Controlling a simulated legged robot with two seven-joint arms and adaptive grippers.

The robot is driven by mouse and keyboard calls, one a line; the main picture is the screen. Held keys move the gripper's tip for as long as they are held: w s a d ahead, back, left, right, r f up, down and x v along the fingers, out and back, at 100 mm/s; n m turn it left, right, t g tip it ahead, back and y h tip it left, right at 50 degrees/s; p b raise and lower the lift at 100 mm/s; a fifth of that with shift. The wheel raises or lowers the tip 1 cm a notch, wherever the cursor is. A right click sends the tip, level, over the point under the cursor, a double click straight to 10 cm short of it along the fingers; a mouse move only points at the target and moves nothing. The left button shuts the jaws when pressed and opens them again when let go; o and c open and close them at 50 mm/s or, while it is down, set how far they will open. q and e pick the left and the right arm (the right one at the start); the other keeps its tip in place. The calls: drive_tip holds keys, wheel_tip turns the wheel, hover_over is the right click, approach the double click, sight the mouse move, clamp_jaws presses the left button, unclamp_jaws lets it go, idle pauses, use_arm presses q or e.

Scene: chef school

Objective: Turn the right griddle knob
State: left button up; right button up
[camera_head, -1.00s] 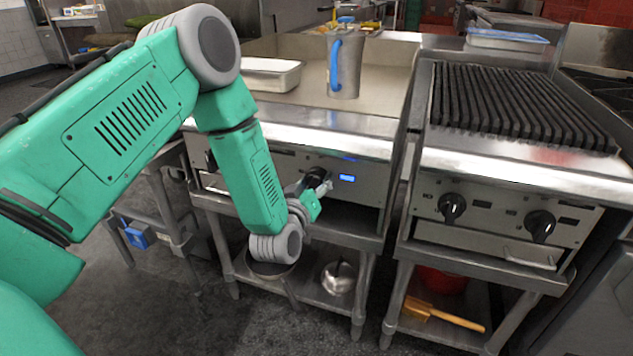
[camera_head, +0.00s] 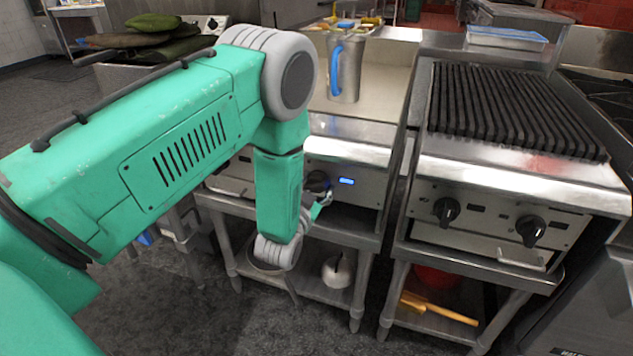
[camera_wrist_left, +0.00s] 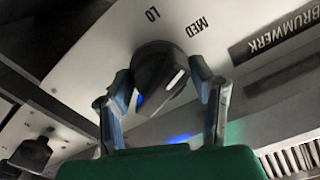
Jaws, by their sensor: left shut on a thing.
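My left gripper (camera_head: 320,203) is at this knob, partly hidden by my own arm. In the left wrist view the black knob (camera_wrist_left: 158,75) with a white mark lies between the two fingers of my left gripper (camera_wrist_left: 160,100), and the fingers are closed around it. The words LO and MED are printed on the panel above it. Another black knob (camera_wrist_left: 30,155) shows at lower left in that view. My right gripper is not in view.
A metal pitcher with a blue handle (camera_head: 345,70) stands on the griddle top. To the right is a charbroiler (camera_head: 515,110) with two black knobs (camera_head: 446,210). A pot (camera_head: 338,270) sits on the shelf below the griddle.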

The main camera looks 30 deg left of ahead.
use_arm(q)
drive_tip(key=shift+s+d+f+m, duration=0.15)
drive_tip(key=shift+f+m, duration=0.15)
drive_tip(key=shift+m, duration=0.7)
drive_tip(key=o, duration=0.9)
drive_tip(key=shift+r, duration=0.15)
drive_tip(key=shift+s, duration=0.1)
drive_tip(key=v, duration=1.1)
drive_tip(key=shift+s, duration=0.3)
